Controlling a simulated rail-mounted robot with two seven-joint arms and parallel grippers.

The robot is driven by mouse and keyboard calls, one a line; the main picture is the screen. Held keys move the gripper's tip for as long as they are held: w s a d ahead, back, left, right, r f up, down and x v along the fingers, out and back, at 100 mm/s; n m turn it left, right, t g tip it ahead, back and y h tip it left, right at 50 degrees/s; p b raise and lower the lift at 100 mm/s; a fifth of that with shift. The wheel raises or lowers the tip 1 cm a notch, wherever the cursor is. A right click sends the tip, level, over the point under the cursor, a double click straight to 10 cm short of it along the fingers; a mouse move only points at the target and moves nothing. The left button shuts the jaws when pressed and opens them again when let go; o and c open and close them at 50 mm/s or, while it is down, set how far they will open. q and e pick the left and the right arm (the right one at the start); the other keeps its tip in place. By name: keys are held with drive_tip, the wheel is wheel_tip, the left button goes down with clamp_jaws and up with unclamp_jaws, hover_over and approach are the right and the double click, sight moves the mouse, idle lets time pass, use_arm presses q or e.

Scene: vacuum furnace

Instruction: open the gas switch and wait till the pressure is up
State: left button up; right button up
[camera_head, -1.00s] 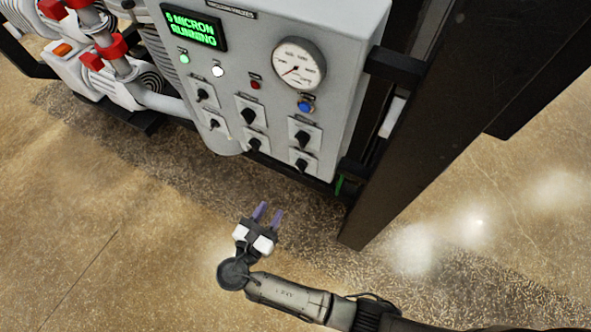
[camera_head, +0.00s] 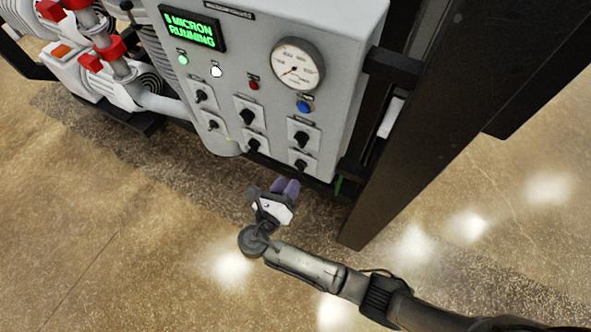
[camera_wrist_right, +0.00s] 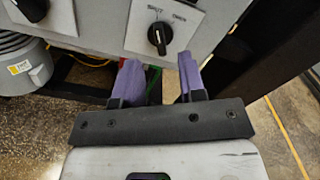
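The grey control panel (camera_head: 275,25) carries several black rotary switches; their labels are too small to read in the head view, so I cannot tell which is the gas switch. The lower right switch (camera_head: 301,164) is nearest my right gripper (camera_head: 286,187), which is below the panel, apart from it. In the right wrist view a black knob (camera_wrist_right: 158,38) on a white plate stands ahead, just above the gap between the spread, empty purple fingers (camera_wrist_right: 160,80). The round pressure gauge (camera_head: 298,65) has its needle toward the lower left. My left gripper is not in view.
A green-lettered display (camera_head: 193,29) reads MICRON RUNNING. A dark frame post (camera_head: 420,130) stands right of the panel. Pumps with red fittings (camera_head: 103,52) are at left. The floor in front is clear.

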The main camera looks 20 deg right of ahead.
sight(297, 169)
drive_tip(key=shift+x, duration=2.55)
clamp_jaws()
